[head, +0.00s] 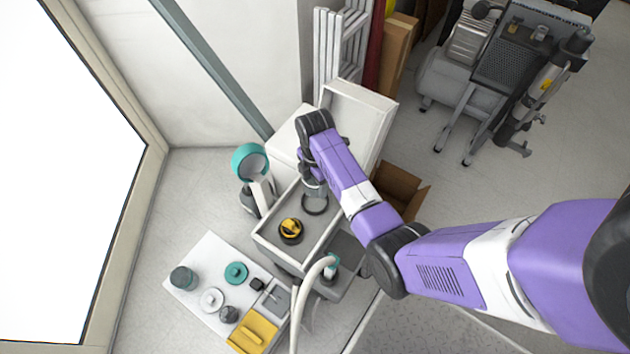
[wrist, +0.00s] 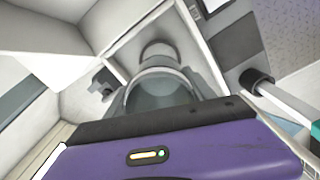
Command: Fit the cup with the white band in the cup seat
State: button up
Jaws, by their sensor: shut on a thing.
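My gripper (head: 314,184) points down over the grey open-topped box (head: 262,241) and is shut on a grey, see-through cup (head: 318,194). The cup also shows in the wrist view (wrist: 160,92), just beyond my purple wrist body, which covers its lower part. A dark ring (head: 314,205), which looks like the cup seat, lies in the box right below the cup. The cup overlaps the ring's far edge in the head view. Whether they touch cannot be told.
A yellow and black round part (head: 291,230) sits in the same box. A teal-headed lamp-like device (head: 251,163) stands to its left. A white board (head: 203,256) in front holds a dark jar (head: 183,278), a teal disc (head: 236,273) and a yellow block (head: 253,333). A white hose (head: 300,295) curves nearby.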

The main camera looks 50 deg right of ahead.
jog(key=b, duration=0.3)
send_over(316, 205)
jog(key=shift+w+d+f, duration=0.1)
jog(key=shift+w+f, duration=0.05)
jog(key=shift+f, duration=1.35)
jog(key=shift+w+d+f, duration=0.1)
jog(key=shift+w+f, duration=0.05)
jog(key=shift+f, duration=1.3)
jog(key=shift+f, duration=0.1)
jog(key=shift+f+b, duration=1.05)
jog(key=shift+f, duration=0.4)
jog(key=shift+s+a+f+b, duration=0.15)
jog(key=shift+f+b, duration=0.1)
jog(key=shift+f, duration=0.15)
jog(key=shift+s+a+f+b, duration=0.1)
jog(key=shift+f+b, duration=0.15)
jog(key=shift+f, duration=0.1)
jog(key=o, duration=1.5)
jog(key=shift+f, duration=0.1)
jog(key=shift+c, duration=0.2)
jog(key=r+p, duration=0.1)
jog(key=r, duration=0.2)
jog(key=r+p, duration=0.1)
jog(key=r, duration=0.2)
jog(key=r+p, duration=0.1)
jog(key=r, duration=0.2)
jog(key=shift+w+d+r, duration=0.2)
jog(key=shift+w+r, duration=0.05)
jog(key=shift+r, duration=0.05)
